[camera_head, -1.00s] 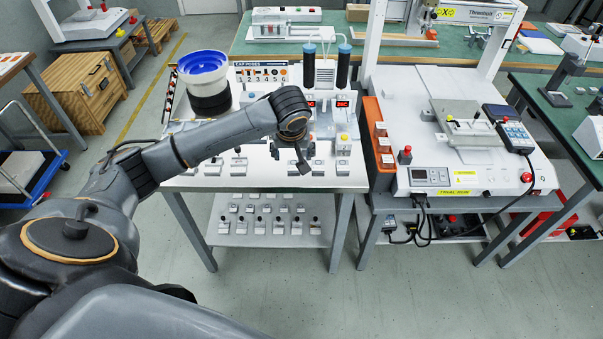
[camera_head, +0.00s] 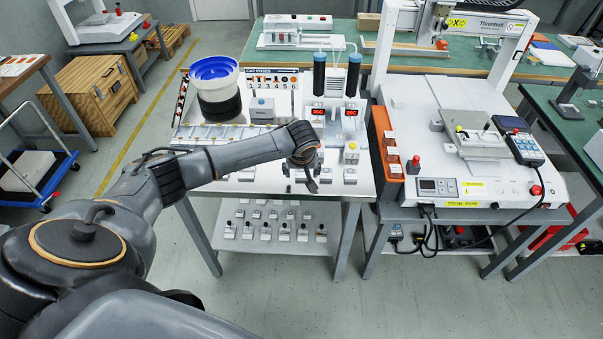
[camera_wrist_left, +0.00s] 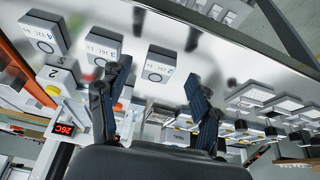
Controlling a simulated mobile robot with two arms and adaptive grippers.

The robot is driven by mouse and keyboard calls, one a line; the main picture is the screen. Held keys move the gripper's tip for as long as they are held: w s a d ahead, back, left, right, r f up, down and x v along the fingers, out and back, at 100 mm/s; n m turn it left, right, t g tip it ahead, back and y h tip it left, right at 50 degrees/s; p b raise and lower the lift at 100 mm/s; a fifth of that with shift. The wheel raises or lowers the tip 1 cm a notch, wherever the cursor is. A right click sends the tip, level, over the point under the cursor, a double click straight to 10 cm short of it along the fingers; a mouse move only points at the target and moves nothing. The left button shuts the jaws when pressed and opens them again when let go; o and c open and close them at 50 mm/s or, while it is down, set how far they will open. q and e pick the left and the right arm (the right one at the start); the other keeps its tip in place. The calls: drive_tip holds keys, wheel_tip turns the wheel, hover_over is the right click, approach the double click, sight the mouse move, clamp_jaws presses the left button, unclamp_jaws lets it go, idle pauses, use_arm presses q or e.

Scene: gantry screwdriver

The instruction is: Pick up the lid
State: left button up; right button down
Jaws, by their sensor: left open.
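My left gripper (camera_head: 308,180) hangs over the front part of the white workbench (camera_head: 362,187), fingers pointing down. In the left wrist view its two dark fingers (camera_wrist_left: 157,80) are apart with nothing gripped between them. A small white block marked 2 (camera_wrist_left: 158,66) shows between and beyond the fingertips; similar blocks marked 3 (camera_wrist_left: 102,48) and 4 (camera_wrist_left: 44,36) stand beside it. I cannot tell which piece is the lid. My right gripper is in neither view.
A blue-and-white bowl feeder (camera_head: 215,85) stands at the back left of the bench. Two dark cylinders with blue caps (camera_head: 320,75) rise behind the gripper. Orange bins (camera_head: 386,150) and a white machine (camera_head: 475,180) stand to the right. A lower shelf (camera_head: 262,240) holds more small blocks.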

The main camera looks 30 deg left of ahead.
use_arm(q)
drive_tip(key=shift+x, duration=0.95)
drive_tip(key=shift+s, duration=0.1)
drive_tip(key=c, duration=1)
drive_tip(key=shift+r, duration=0.1)
drive_tip(key=shift+c, duration=0.2)
